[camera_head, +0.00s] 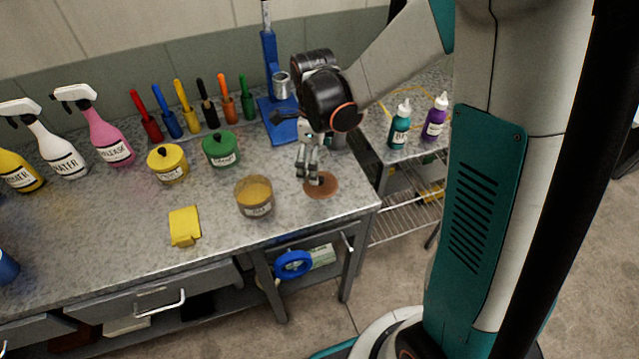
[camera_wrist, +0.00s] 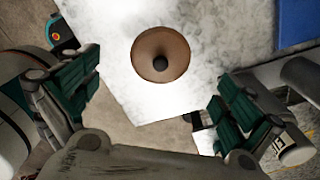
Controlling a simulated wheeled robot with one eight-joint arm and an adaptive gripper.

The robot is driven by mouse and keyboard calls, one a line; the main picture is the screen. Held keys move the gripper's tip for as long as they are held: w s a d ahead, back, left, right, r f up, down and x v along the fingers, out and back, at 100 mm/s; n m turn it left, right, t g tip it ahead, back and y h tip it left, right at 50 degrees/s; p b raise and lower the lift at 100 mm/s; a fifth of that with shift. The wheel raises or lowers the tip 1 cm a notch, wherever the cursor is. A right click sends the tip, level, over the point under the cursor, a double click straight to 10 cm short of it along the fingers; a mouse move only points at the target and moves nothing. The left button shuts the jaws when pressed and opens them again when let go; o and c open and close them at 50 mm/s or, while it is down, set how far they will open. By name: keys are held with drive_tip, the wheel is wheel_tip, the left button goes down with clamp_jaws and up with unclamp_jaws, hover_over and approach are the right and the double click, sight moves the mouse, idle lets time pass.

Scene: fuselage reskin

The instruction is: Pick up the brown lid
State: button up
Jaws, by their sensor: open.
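The brown lid (camera_head: 321,187) lies flat near the right front corner of the grey bench top. In the wrist view the brown lid (camera_wrist: 148,54) is a round disc with a dark knob in its middle. My gripper (camera_head: 310,175) is just above the lid with its fingers pointing down. In the wrist view my gripper (camera_wrist: 158,100) is open and empty, one green-padded finger on each side. The lid shows beyond and between the fingertips. In the head view the fingers hide part of the lid.
An open jar (camera_head: 254,197) stands just left of the lid. Green (camera_head: 221,150) and yellow (camera_head: 168,164) lidded jars stand farther back. A blue stand (camera_head: 272,70) is behind my arm. A yellow cloth (camera_head: 185,226) lies at the front. The bench's right edge is close to the lid.

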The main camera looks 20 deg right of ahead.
sight(320, 182)
drive_tip(key=shift+d+f+b, duration=0.2)
drive_tip(key=shift+f+b, duration=0.4)
drive_tip(key=shift+f, duration=1.2)
drive_tip(key=shift+d+f+b, duration=0.2)
drive_tip(key=shift+f+b, duration=0.4)
drive_tip(key=shift+f, duration=1.15)
drive_tip(key=shift+s+r, duration=0.1)
clamp_jaws()
